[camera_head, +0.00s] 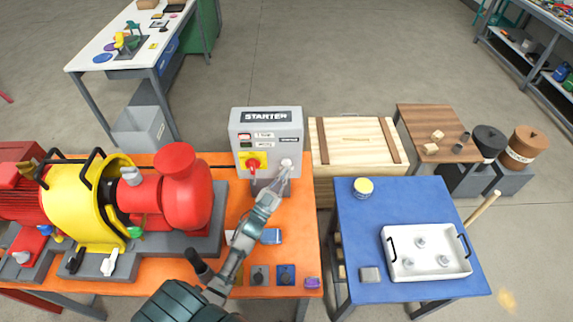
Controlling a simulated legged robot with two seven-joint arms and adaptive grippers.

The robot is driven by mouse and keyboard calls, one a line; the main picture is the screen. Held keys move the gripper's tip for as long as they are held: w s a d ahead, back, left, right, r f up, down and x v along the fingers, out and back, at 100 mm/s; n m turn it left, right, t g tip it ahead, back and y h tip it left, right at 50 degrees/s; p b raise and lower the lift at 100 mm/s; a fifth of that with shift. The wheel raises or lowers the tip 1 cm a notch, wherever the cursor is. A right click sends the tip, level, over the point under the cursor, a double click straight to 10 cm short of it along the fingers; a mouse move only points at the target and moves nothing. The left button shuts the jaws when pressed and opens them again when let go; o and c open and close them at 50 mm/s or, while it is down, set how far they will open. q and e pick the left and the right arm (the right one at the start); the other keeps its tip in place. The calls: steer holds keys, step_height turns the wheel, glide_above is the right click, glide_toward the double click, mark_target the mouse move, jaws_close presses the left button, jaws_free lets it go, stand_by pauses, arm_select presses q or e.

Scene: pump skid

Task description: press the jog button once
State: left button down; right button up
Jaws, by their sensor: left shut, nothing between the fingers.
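The grey starter box (267,141) stands upright at the back of the orange bench, with the word STARTER on its top plate. Its front carries a yellow plate with a red rotary switch (253,163), and small red, green and black labelled parts above it. My left gripper (286,166) is shut and empty. Its tip is at the lower right of the box front and hides that part, so the jog button cannot be made out. I cannot tell whether the tip touches the box. My right gripper is not in view.
A red and yellow pump (185,185) fills the left of the orange bench (305,215). Small blocks lie near its front edge. A wooden crate (358,150) stands behind the blue table (365,225), which holds a white tray (457,264).

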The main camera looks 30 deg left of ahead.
arm_select(q)
steer(key=shift+w+a, duration=0.1)
steer(key=shift+w, duration=0.05)
steer(key=shift+w+a, duration=0.1)
steer(key=shift+w, duration=0.05)
steer(key=shift+w+a+r, duration=0.1)
steer(key=shift+w+a, duration=0.15)
steer(key=shift+w, duration=0.15)
stand_by(1.0)
steer(key=shift+s, duration=0.1)
steer(key=shift+s+d+p, duration=0.35)
steer(key=shift+s+d, duration=0.15)
steer(key=shift+s, duration=0.15)
